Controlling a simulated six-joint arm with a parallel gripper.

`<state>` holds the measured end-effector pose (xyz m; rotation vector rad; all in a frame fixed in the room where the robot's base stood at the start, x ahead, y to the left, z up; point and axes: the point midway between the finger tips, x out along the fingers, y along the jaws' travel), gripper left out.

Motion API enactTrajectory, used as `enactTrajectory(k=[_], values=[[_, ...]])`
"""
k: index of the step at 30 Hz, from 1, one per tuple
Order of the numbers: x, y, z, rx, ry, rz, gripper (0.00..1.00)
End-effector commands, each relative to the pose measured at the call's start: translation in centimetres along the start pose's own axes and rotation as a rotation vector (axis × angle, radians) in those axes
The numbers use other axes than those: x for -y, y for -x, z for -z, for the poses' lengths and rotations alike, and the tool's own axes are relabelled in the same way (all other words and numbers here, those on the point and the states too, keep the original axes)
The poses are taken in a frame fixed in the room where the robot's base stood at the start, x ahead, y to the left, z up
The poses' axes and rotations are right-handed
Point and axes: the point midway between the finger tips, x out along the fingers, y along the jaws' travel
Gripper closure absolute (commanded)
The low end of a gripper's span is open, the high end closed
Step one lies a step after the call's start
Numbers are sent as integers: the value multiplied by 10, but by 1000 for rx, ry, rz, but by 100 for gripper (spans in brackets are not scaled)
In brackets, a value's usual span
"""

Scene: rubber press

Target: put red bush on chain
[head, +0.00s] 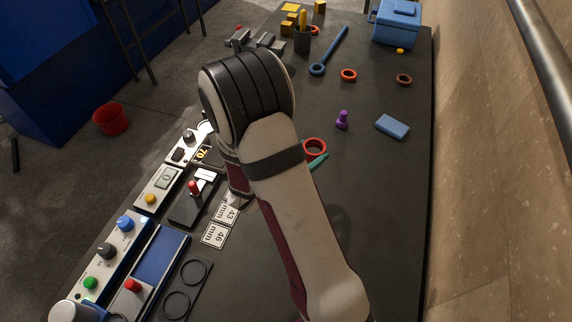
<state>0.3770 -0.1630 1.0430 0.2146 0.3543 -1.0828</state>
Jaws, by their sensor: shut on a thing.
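A large red ring (322,144) shows in the head view just right of my forearm, its left side close to the arm's edge. An orange-red ring (348,70) lies further back, and a brownish ring (404,79) lies to its right. Part of another red ring shows behind the dark cup. I cannot tell which of these is the red bush. I cannot make out a chain. My arm crosses the middle of the view, and its wrist goes down behind the forearm. My gripper's fingers and anything between them are hidden.
Control boxes with knobs (126,222) line the left edge of the dark table (390,220). A purple peg (342,120), a blue block (392,127), a blue ring-ended tool (333,48), a dark cup (303,40) and a blue toolbox (396,25) stand further back. The right front is clear.

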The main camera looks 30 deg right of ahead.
Motion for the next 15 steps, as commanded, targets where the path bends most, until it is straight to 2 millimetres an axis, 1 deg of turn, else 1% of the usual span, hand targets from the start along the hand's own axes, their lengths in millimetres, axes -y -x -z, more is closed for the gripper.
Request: enactTrajectory(k=[1,3,6,8,9,12,15], values=[[-16,1,11,0,2,-4,88],[-34,1,24,0,1,-3,88],[-53,2,37,0,0,0,88],[-59,2,41,0,-1,0,88],[-61,1,46,-1,1,1,88],[-61,-7,66,-2,3,3,88],[-62,-12,79,-1,0,2,88]])
